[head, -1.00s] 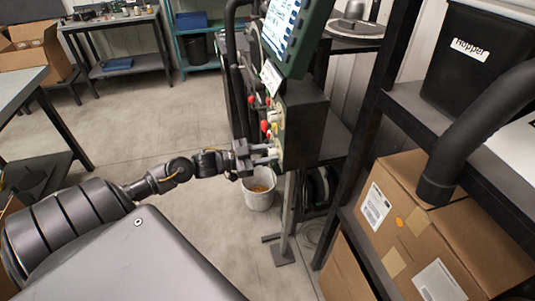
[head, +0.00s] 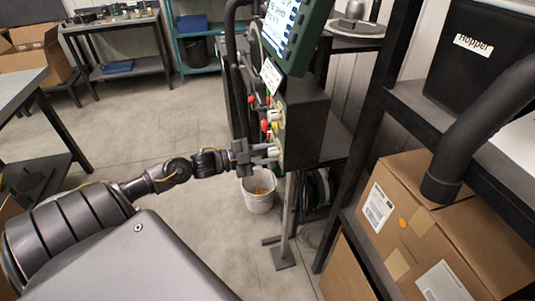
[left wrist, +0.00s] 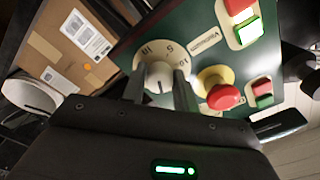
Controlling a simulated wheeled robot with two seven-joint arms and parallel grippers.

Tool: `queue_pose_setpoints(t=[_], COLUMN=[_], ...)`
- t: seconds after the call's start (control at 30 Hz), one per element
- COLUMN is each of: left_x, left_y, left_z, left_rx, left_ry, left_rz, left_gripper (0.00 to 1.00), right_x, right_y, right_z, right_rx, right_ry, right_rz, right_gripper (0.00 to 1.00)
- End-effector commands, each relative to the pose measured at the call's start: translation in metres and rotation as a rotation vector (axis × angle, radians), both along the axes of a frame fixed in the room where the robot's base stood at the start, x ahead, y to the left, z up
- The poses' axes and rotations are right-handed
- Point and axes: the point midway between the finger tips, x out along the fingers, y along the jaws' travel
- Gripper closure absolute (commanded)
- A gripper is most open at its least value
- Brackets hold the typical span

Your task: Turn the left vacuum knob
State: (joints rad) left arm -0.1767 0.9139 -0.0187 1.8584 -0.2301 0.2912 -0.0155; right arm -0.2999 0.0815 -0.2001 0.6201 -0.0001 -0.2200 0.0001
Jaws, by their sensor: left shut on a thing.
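The seed meter's control box (head: 305,125) stands right of centre in the head view, its panel facing left. In the left wrist view the vacuum knob (left wrist: 158,77) is white with a dark pointer line, on a cream dial (left wrist: 160,48) with numbers. My left gripper (head: 273,153) reaches the lower part of the panel. In the left wrist view its two fingers (left wrist: 160,92) are on either side of the knob, shut on it. In the head view the knob is mostly hidden by the fingers. My right gripper is in neither view.
A red mushroom button (left wrist: 222,97) on a yellow base sits right of the knob, close to the fingers. Green and red push buttons (left wrist: 247,32) are beyond. A screen (head: 285,28) is above the box. A white bucket (head: 258,192) stands below; cartons (head: 440,215) fill the right shelf.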

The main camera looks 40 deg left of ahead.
Motion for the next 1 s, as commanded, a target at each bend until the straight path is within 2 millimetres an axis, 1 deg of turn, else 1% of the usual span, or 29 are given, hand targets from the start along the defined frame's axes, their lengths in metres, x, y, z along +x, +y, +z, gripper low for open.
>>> queue_pose_setpoints(t=[0.4,0.43,0.57,0.87,1.0], left_x=[0.0000,-0.0001,-0.0001,-0.0007,-0.0083], left_y=[0.0001,0.0001,0.0000,0.0004,0.0057], left_z=[-0.0001,0.0000,-0.0001,-0.0004,-0.0019], left_rx=[0.004,0.004,0.004,0.004,0.004], left_ry=[-0.002,-0.002,-0.003,-0.002,-0.001], left_rz=[0.001,0.001,0.000,0.001,0.001], left_gripper=[0.93,0.67,0.50,0.49,0.49], right_x=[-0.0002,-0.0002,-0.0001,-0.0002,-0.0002], right_y=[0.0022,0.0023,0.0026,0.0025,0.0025], right_z=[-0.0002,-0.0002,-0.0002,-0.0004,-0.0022], right_rx=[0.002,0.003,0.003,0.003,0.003], right_ry=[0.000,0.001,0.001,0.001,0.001], right_rz=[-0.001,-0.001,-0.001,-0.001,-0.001], right_gripper=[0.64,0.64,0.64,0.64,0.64])
